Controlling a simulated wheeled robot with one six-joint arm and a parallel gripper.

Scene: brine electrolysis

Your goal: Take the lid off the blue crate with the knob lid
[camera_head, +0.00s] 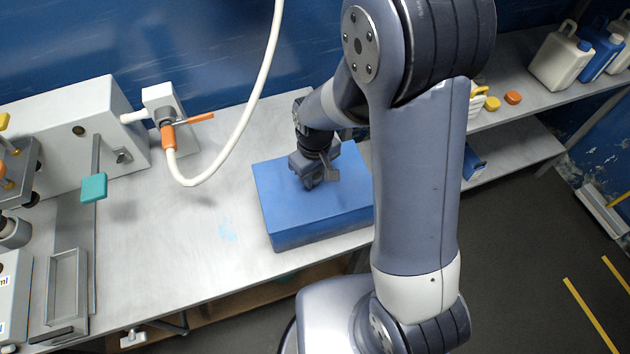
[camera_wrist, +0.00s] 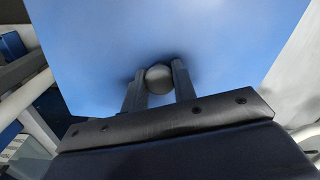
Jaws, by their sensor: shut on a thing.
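The blue crate (camera_head: 290,234) stands on the grey bench, with its flat blue lid (camera_head: 285,200) on top. In the head view the lid sits flush on the crate, and my gripper (camera_head: 318,182) is over the lid's middle. In the wrist view the lid (camera_wrist: 215,40) fills much of the picture. There my gripper (camera_wrist: 158,82) has its two fingers on either side of the round grey knob (camera_wrist: 159,76), shut on it. The knob is hidden by my gripper in the head view.
A white hose with an orange-handled valve (camera_head: 168,136) hangs left of the crate. A teal handle (camera_head: 94,187) and a metal frame stand further left. White and blue jugs (camera_head: 560,58) stand at the far right. The bench between the teal handle and crate is mostly clear.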

